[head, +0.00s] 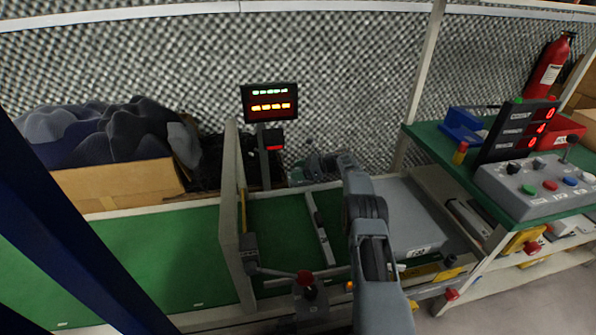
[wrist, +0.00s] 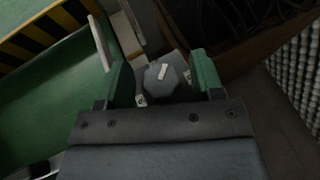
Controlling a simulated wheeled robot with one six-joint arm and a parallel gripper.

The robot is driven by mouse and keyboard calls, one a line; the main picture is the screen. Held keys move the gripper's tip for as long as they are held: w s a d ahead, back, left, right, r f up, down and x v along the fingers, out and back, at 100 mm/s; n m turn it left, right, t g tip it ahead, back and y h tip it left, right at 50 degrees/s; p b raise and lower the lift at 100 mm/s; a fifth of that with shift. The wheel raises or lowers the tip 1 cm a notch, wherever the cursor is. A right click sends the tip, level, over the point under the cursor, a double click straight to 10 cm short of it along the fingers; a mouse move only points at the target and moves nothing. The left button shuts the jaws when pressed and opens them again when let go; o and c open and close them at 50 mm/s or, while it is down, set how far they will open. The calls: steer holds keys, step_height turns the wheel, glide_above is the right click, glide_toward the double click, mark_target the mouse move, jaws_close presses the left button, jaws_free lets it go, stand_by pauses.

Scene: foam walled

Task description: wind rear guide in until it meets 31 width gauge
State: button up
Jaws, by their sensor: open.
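My gripper (head: 318,167) reaches over the back of the green bench. In the wrist view its two green fingers (wrist: 163,82) are open, one on each side of a dark grey faceted knob (wrist: 160,72) with a white mark. I cannot tell if either finger touches the knob. A pale bar (head: 322,228) lies across the green bed (head: 285,225); it may be a guide or a gauge, and I read no number on it. A grey block (head: 400,225) with a white label sits to the right, partly hidden by my arm. I cannot tell which part is the 31 gauge.
A tall cream board (head: 229,205) stands left of the bed. A lit display (head: 270,102) stands behind it. A red-topped knob (head: 305,277) is at the front. A cardboard box (head: 118,186) is back left, and a control box (head: 540,187) is on the right table.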

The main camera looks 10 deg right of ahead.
steer(key=p+v, duration=0.4)
steer(key=v, duration=0.9)
steer(key=shift+s+d+r, duration=0.15)
steer(key=shift+d, duration=0.2)
steer(key=a+r+n+h+p, duration=0.4)
steer(key=a+n+h, duration=0.2)
steer(key=n, duration=0.5)
steer(key=a+r+n+h+p, duration=0.35)
steer(key=a+n+h, duration=0.3)
steer(key=n, duration=0.45)
steer(key=b+x, duration=0.1)
steer(key=x, duration=0.7)
steer(key=s+b+x, duration=0.1)
steer(key=x, duration=0.3)
steer(key=shift+w+d+f+b, duration=0.2)
steer(key=shift+d+f+b, duration=0.15)
steer(key=shift+f, duration=0.15)
